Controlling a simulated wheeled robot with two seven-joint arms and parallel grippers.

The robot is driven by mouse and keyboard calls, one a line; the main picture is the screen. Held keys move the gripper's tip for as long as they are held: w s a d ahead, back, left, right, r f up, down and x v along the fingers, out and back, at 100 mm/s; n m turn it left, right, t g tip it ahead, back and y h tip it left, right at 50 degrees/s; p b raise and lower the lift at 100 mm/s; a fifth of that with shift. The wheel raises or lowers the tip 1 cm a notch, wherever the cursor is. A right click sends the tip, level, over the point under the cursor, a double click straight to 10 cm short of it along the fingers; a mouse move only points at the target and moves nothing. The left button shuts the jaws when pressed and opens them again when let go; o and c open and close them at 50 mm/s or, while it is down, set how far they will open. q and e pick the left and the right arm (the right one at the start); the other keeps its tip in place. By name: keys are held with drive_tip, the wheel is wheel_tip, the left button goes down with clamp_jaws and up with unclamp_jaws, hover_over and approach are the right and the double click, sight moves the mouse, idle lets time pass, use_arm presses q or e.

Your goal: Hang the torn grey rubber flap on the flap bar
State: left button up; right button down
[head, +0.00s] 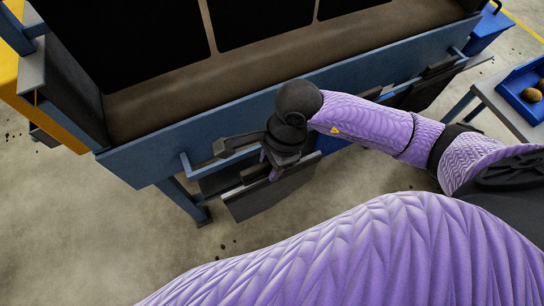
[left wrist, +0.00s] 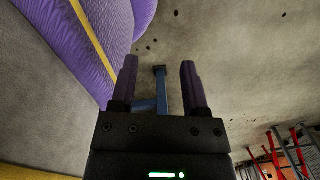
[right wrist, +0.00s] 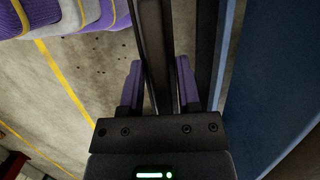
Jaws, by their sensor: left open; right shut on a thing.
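My right gripper (head: 272,168) is at the front of the blue grader, shut on a dark grey flap (head: 268,193). The flap hangs below the fingers as a flat panel, its upper edge partly hidden by the gripper. In the right wrist view, the flap (right wrist: 152,45) shows edge-on between the two purple fingers. The blue flap bar (head: 200,171) runs along the grader's front, partly hidden behind my right gripper and arm. I cannot tell whether the held flap touches it. My left gripper (left wrist: 158,82) is open and empty above the floor.
Other dark flaps (head: 432,84) hang along the grader front at right. The grader's blue side beam (head: 150,160) stands close behind my right gripper. A table (head: 495,100) with a blue tray (head: 516,90) of potatoes is at right.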

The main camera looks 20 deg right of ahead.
sight(252, 149)
drive_tip(key=shift+w+a+f+b, duration=0.1)
drive_tip(key=shift+w+f+b, duration=0.1)
drive_tip(key=shift+w+b, duration=1.35)
drive_tip(key=shift+w+a+f+b, duration=0.15)
drive_tip(key=shift+w+b, duration=0.35)
drive_tip(key=shift+w, duration=1.95)
use_arm(q)
wheel_tip(252, 149, down, 6)
drive_tip(key=s+a+b, duration=0.1)
drive_tip(key=s+b, duration=0.1)
drive_tip(key=shift+s+a+f+g+b, duration=0.2)
drive_tip(key=shift+a+f+g+b, duration=0.1)
drive_tip(key=shift+g, duration=0.1)
use_arm(e)
drive_tip(key=shift+d+f, duration=0.1)
drive_tip(key=shift+f, duration=1.55)
use_arm(q)
drive_tip(key=shift+d, duration=0.15)
drive_tip(key=shift+d, duration=0.15)
use_arm(e)
drive_tip(key=shift+c, duration=1.2)
unclamp_jaws()
use_arm(q)
drive_tip(key=shift+r, duration=0.1)
use_arm(e)
drive_tip(key=shift+r, duration=0.1)
